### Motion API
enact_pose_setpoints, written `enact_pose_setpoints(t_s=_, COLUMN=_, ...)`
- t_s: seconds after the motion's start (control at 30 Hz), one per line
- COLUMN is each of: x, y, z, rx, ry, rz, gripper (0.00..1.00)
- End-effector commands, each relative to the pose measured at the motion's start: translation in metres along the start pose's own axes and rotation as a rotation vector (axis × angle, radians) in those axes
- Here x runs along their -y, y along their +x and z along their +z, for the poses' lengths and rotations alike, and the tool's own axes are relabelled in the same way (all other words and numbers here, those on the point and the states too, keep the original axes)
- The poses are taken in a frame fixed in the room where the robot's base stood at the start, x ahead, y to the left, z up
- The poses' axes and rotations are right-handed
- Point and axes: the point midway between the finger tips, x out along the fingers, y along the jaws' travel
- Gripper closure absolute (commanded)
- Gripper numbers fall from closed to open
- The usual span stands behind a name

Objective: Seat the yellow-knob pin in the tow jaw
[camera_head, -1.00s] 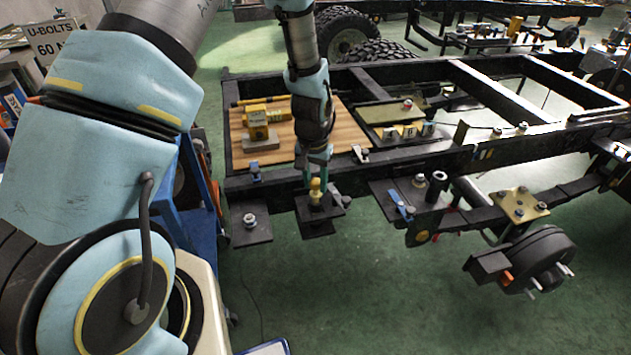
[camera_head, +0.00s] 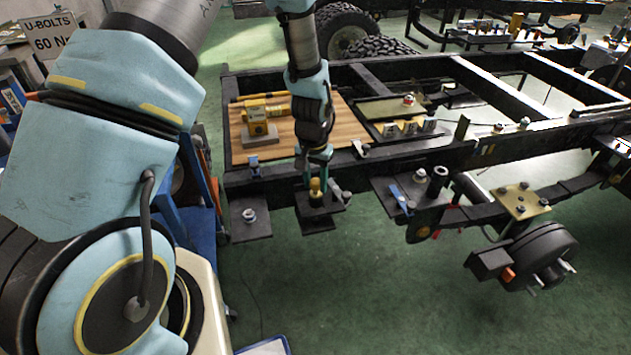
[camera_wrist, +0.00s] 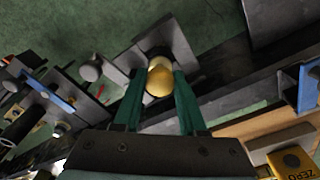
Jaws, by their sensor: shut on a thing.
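The yellow-knob pin (camera_head: 316,187) is between the fingers of my gripper (camera_head: 318,178), above the tow jaw (camera_head: 318,211) on the near side of the frame. In the wrist view the yellow knob (camera_wrist: 159,80) sits between the two green fingers of my gripper (camera_wrist: 159,84), which are shut on it. The dark plates of the tow jaw (camera_wrist: 179,42) lie just beyond and below the knob. The pin's shank is mostly hidden under the knob, so I cannot tell how deep it sits in the jaw.
A bracket plate with a bolt (camera_head: 249,217) is left of the jaw. A plate with a blue-handled part (camera_head: 401,197) and a black cylinder (camera_head: 437,180) is to the right. A wooden board (camera_head: 349,119) with a yellow tool (camera_head: 262,108) lies behind. Open floor is in front.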

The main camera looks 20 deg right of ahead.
Motion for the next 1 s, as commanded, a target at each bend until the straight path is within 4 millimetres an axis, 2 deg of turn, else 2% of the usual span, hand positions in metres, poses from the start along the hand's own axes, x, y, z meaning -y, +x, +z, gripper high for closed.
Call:
enact_pose_setpoints(t_s=0.07, x=0.0, y=-0.0003, z=-0.0002, rx=0.0, ry=0.0, rz=0.0, gripper=1.0)
enact_pose_setpoints(t_s=0.1, x=0.0, y=-0.0003, z=-0.0002, rx=0.0, ry=0.0, rz=0.0, gripper=0.56)
enact_pose_setpoints(t_s=0.37, x=0.0, y=-0.0002, z=-0.0001, rx=0.0, ry=0.0, rz=0.0, gripper=0.27)
enact_pose_setpoints(t_s=0.4, x=0.0, y=-0.0002, z=-0.0001, rx=0.0, ry=0.0, rz=0.0, gripper=0.24)
enact_pose_setpoints(t_s=1.0, x=0.0, y=0.0, z=0.0001, rx=0.0, ry=0.0, rz=0.0, gripper=0.24)
